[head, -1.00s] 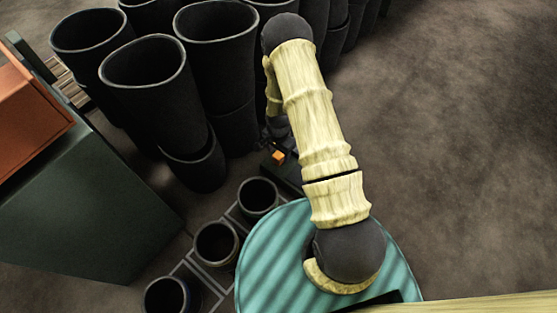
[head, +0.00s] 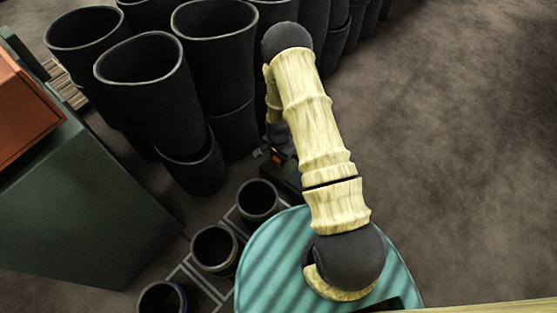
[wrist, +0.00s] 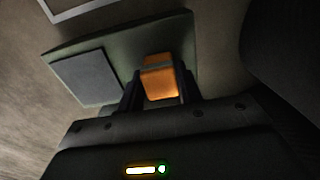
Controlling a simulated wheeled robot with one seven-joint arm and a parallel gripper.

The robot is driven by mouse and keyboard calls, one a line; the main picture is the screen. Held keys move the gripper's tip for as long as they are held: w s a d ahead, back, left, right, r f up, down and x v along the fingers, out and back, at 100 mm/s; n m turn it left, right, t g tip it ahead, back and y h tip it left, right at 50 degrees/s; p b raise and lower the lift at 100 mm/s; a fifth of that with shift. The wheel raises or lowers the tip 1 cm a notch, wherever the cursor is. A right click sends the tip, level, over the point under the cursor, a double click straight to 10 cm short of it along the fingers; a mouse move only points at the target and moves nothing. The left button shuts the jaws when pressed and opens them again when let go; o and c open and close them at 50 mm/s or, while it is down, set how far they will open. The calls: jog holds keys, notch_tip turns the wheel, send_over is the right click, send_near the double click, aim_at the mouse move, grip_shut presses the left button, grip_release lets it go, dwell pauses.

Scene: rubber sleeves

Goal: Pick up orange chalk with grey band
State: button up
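The orange chalk (wrist: 160,84) stands out in the wrist view, with a dull grey band (wrist: 157,67) across it. My gripper (wrist: 160,88) has one dark finger on each side of the chalk, very close to it. I cannot tell whether the fingers press on it or leave a thin gap. In the head view the chalk (head: 277,157) is a small, mostly shaded orange patch beside my dark gripper, partly hidden by it. A dark green flat piece (wrist: 118,45) with a grey panel lies behind the chalk in the wrist view.
Tall black rubber sleeves (head: 150,90) crowd the floor left of and behind my arm. Smaller dark cups (head: 257,200) stand in a row at the front left. A dark green box (head: 85,215) is at the left. The brown floor at the right is clear.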

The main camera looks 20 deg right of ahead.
jog(key=c, duration=0.5)
jog(key=shift+r, duration=0.1)
notch_tip(320, 180, up, 10)
jog(key=p, duration=0.6)
jog(key=shift+p, duration=0.35)
jog(key=o, duration=0.4)
jog(key=shift+c, duration=1.4)
notch_tip(320, 180, up, 31)
jog(key=w+n+p, duration=0.2)
jog(key=n+p, duration=0.8)
jog(key=p, duration=0.6)
jog(key=shift+r+n, duration=0.15)
jog(key=shift+n, duration=0.25)
